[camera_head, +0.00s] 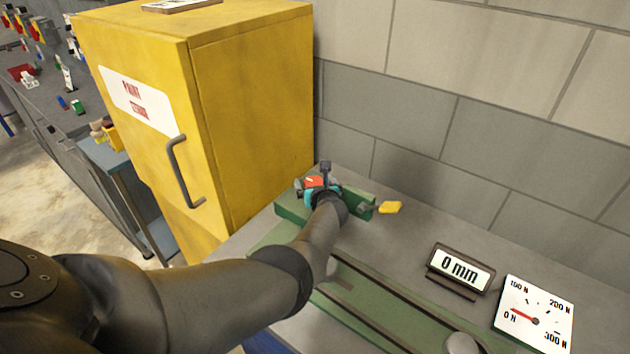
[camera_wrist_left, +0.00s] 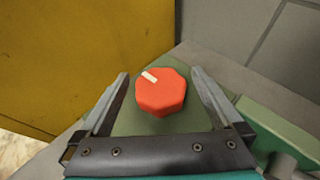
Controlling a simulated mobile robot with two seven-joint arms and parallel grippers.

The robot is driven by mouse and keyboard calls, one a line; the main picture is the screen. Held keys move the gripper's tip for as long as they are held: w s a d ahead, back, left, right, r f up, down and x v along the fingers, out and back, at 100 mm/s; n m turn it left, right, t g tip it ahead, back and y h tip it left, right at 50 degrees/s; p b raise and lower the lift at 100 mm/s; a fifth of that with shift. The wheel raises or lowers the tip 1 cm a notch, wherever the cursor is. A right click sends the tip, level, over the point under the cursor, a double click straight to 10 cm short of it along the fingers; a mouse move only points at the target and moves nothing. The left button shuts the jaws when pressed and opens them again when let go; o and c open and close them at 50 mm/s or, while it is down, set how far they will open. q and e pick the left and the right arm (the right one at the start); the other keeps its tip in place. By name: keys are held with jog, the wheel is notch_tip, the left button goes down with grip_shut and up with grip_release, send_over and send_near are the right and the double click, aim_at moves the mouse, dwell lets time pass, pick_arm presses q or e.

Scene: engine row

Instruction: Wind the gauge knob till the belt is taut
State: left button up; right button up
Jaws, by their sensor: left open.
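The gauge knob (camera_wrist_left: 161,93) is a red-orange faceted knob with a white mark at its upper left. In the left wrist view it sits between the two open fingers of my left gripper (camera_wrist_left: 162,100), with gaps showing at both sides. In the head view my left gripper (camera_head: 318,186) is at the green block, and the knob (camera_head: 315,181) shows only partly behind it. The dial gauge (camera_head: 535,314) has its red needle near 0 N. The display (camera_head: 460,270) reads 0 mm. I cannot make out the belt clearly. My right gripper is not in view.
A green rail bed (camera_head: 345,318) with dark slots runs along the grey bench. A yellow-tipped part (camera_head: 390,207) lies right of the green block. A tall yellow cabinet (camera_head: 250,110) stands close on the left, and a block wall (camera_head: 480,120) rises behind.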

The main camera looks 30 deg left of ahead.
pick_arm(q)
jog(key=shift+c, duration=0.8)
jog(key=c, duration=1.2)
